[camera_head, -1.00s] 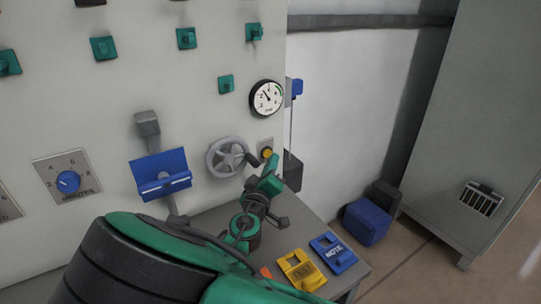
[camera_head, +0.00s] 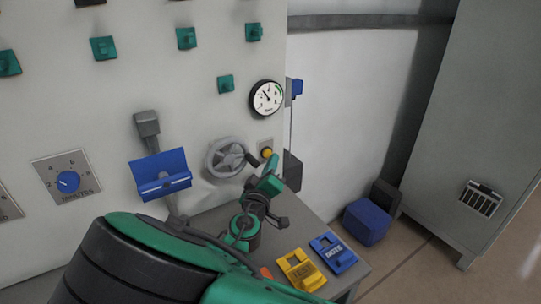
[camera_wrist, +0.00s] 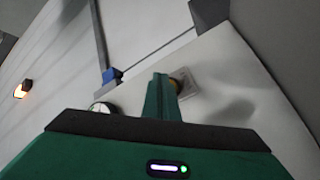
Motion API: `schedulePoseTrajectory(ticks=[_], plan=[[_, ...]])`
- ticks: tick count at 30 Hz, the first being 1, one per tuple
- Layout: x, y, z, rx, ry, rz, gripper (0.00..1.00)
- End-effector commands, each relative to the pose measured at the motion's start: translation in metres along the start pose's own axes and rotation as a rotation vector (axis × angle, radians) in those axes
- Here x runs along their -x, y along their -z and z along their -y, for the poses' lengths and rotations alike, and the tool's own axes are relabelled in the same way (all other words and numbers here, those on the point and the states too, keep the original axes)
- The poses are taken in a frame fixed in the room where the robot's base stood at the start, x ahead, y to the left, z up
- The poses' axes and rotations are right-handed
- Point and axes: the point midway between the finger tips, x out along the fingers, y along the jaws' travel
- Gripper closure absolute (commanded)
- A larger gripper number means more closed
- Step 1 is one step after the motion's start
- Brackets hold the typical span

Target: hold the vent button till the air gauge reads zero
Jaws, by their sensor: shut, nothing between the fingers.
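The yellow vent button (camera_head: 266,153) sits on a small plate at the right edge of the pale panel. My gripper (camera_head: 271,165) is shut and empty, its green fingertips right at the button. I cannot tell whether they press it. In the wrist view, my shut fingers (camera_wrist: 161,88) cover part of the button (camera_wrist: 180,82), with its plate showing beside them. The round white air gauge (camera_head: 266,98) is above the button. Its dark needle points up and left, not clearly readable. The gauge also shows edge-on in the wrist view (camera_wrist: 103,107).
A grey handwheel (camera_head: 228,158) with a dark handle is close left of my gripper. Yellow (camera_head: 300,270) and blue (camera_head: 333,252) tags lie on the grey bench below. A blue flap (camera_head: 161,175) and a dial (camera_head: 68,181) are further left. A blue box stands on the floor.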

Motion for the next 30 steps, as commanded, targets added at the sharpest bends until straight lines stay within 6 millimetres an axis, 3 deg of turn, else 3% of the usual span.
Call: schedulePoseTrajectory(ticks=[30], plan=[[-0.0033, 0.0052, 0.0031, 0.0, 0.0, 0.0, 1.0]])
